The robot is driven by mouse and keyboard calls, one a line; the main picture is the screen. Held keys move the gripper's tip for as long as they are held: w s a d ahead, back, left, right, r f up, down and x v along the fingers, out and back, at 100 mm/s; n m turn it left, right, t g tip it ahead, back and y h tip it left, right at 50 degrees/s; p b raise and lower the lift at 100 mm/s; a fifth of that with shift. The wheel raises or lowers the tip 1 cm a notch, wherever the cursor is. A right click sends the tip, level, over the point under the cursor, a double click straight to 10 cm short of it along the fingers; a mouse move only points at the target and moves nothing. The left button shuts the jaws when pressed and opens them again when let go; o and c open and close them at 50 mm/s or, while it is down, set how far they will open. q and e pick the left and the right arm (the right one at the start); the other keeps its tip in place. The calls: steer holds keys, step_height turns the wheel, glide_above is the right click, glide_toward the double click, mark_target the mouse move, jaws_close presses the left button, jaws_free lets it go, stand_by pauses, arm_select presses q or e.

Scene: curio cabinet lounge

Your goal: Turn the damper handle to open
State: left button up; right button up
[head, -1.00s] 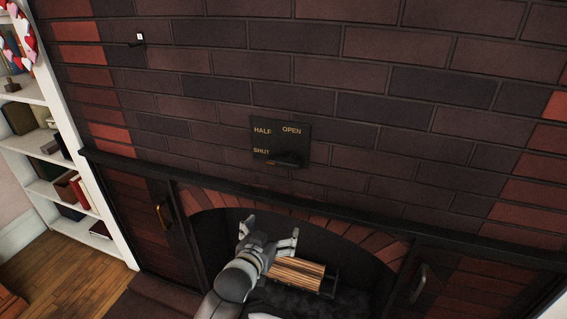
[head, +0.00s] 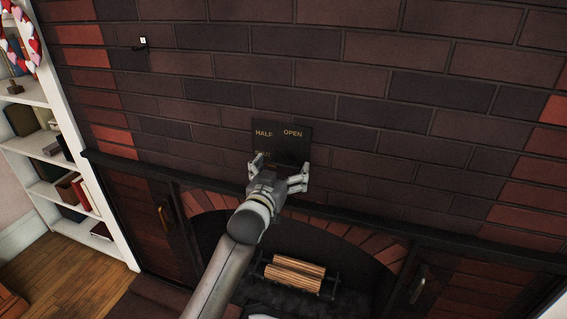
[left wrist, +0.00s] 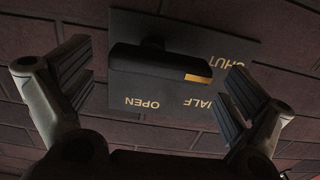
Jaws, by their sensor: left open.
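The damper plate (head: 283,133) is a dark square panel on the brick wall, with HALF and OPEN lettering visible in the head view. In the left wrist view the plate (left wrist: 150,103) appears upside down, with SHUT, HALF and OPEN in gold. The damper handle (left wrist: 155,63) is a black bar with a gold mark at the end near SHUT. My left gripper (head: 279,169) is open in front of the plate's lower part and hides the handle in the head view. In the left wrist view its fingers (left wrist: 160,83) stand on either side of the handle, apparently apart from it. My right gripper is not in view.
Below is an arched fireplace opening with a log bundle (head: 295,272) on a rack. A dark ledge (head: 350,225) runs along under the plate. A white bookshelf (head: 75,165) stands at the left. The brick around the plate is mostly clear.

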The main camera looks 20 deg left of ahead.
arm_select(q)
steer(key=shift+w, duration=0.75)
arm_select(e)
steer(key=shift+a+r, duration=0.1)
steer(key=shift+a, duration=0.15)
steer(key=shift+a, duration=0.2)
arm_select(q)
steer(key=c, duration=1)
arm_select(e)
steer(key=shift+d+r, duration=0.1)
